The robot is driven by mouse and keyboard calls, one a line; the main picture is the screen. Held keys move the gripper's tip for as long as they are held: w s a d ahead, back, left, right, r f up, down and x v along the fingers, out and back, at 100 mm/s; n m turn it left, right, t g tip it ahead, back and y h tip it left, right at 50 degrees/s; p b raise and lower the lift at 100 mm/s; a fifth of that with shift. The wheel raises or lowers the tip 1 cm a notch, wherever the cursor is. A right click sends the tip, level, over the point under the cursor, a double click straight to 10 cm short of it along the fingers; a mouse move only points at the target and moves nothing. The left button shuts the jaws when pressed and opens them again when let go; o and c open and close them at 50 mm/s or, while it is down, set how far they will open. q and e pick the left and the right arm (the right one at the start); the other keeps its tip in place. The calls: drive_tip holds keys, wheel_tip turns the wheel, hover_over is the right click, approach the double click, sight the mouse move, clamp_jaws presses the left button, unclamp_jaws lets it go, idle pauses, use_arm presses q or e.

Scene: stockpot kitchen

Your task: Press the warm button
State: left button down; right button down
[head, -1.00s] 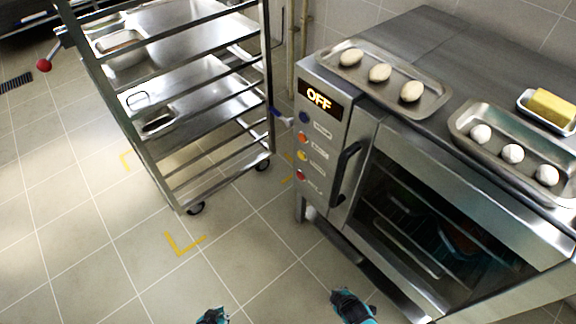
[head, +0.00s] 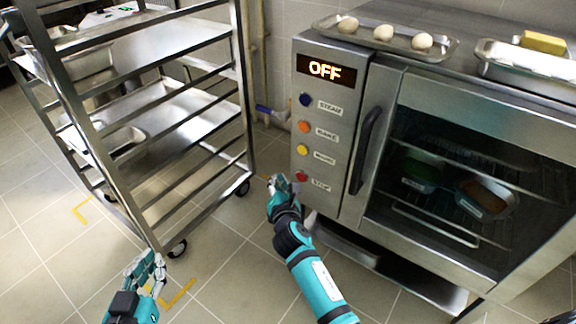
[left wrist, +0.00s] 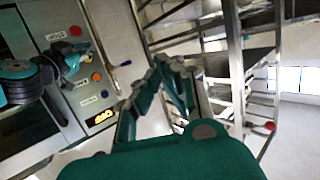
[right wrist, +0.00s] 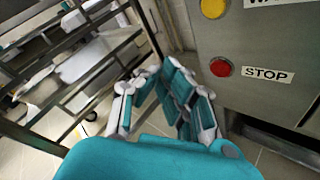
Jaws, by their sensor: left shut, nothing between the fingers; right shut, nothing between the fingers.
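The yellow warm button (head: 302,150) is third from the top on the oven's control panel (head: 325,130). It also shows at the top edge of the right wrist view (right wrist: 213,8), with its label partly cut off. The red STOP button (head: 301,176) is directly below it. My right gripper (head: 279,184) is shut and empty, just left of the panel near STOP height. In the right wrist view its fingers are apart from both buttons. My left gripper (head: 150,268) is shut and empty, low over the floor by the rack. The display (head: 326,69) reads OFF.
A blue button (head: 305,100) and an orange button (head: 303,126) sit above the yellow one. The oven door handle (head: 366,150) stands out right of the panel. A metal rack (head: 243,100) stands to the left. Trays of dough (head: 440,55) lie on the oven.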

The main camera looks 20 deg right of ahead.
sight(303, 150)
use_arm(q)
drive_tip(key=shift+s+a+r, duration=0.15)
drive_tip(key=shift+a+r, duration=0.05)
drive_tip(key=shift+r, duration=0.5)
use_arm(e)
drive_tip(key=shift+w+a+r, duration=0.1)
drive_tip(key=shift+w+r, duration=0.05)
drive_tip(key=shift+r, duration=0.45)
use_arm(q)
drive_tip(key=shift+s+a+f, duration=0.15)
drive_tip(key=shift+s+f, duration=0.05)
drive_tip(key=shift+f, duration=0.4)
use_arm(e)
drive_tip(key=w+d, duration=0.5)
drive_tip(key=d, duration=0.2)
drive_tip(key=shift+w, duration=0.25)
use_arm(q)
drive_tip(key=shift+s+f+g, duration=0.15)
drive_tip(key=shift+f+g, duration=0.2)
drive_tip(key=shift+g, duration=0.05)
use_arm(e)
drive_tip(key=shift+w+d, duration=0.2)
drive_tip(key=shift+d, duration=0.1)
